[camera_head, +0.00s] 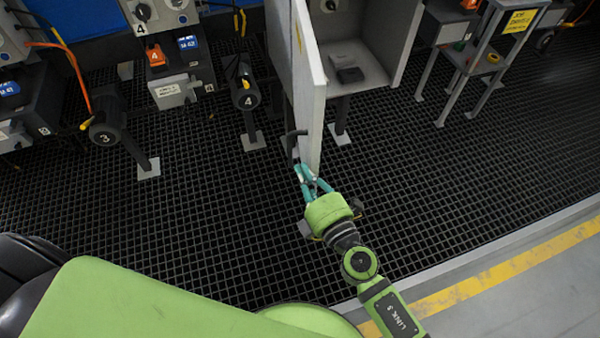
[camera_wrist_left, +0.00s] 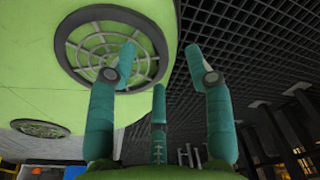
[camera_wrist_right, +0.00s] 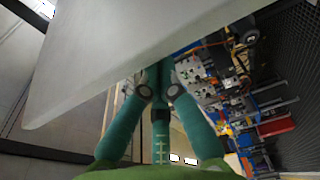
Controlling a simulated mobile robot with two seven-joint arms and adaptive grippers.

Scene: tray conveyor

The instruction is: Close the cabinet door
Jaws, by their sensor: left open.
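The cabinet door (camera_head: 312,105) is a pale grey panel that stands open, its near edge towards me. A dark handle (camera_head: 291,140) shows on its left side near the lower end. The open cabinet (camera_head: 352,40) is behind and to the right. My right gripper (camera_head: 306,172), with teal fingers, is at the door's lower near end, just below the handle. In the right wrist view the door (camera_wrist_right: 120,60) crosses in front of the fingertips and hides them, so contact and grip are unclear. My left gripper (camera_wrist_left: 160,72) is open and empty beside my green body, outside the head view.
A dark box (camera_head: 347,70) lies inside the cabinet. Left of the door are numbered stations with dark cylinders (camera_head: 244,92) on posts. A grey stand (camera_head: 485,55) is at the right. The black grid floor (camera_head: 430,160) is clear.

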